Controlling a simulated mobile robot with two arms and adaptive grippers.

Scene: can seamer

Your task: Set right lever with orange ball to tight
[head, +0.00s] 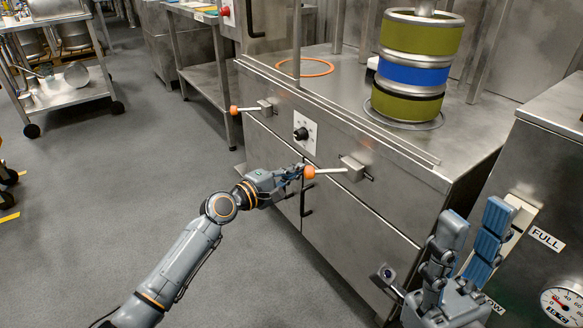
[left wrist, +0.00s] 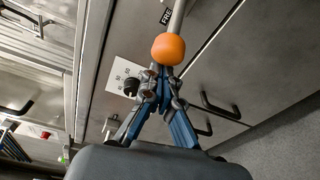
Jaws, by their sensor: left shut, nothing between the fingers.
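The right lever is a pale rod with an orange ball (head: 309,172) at its left end, mounted on a metal block (head: 352,168) on the machine's front. The rod lies about level, pointing left. My left gripper (head: 298,172) is shut with nothing between its fingers, its tips right at the ball; I cannot tell whether they touch it. In the left wrist view the ball (left wrist: 168,49) sits just beyond the closed fingertips (left wrist: 160,75). My right gripper (head: 465,245) is at the lower right with its fingers spread open, away from the lever.
A left lever with an orange ball (head: 234,110) and a black knob on a white plate (head: 301,134) are on the same front. A tank with a gauge (head: 565,304) is at right.

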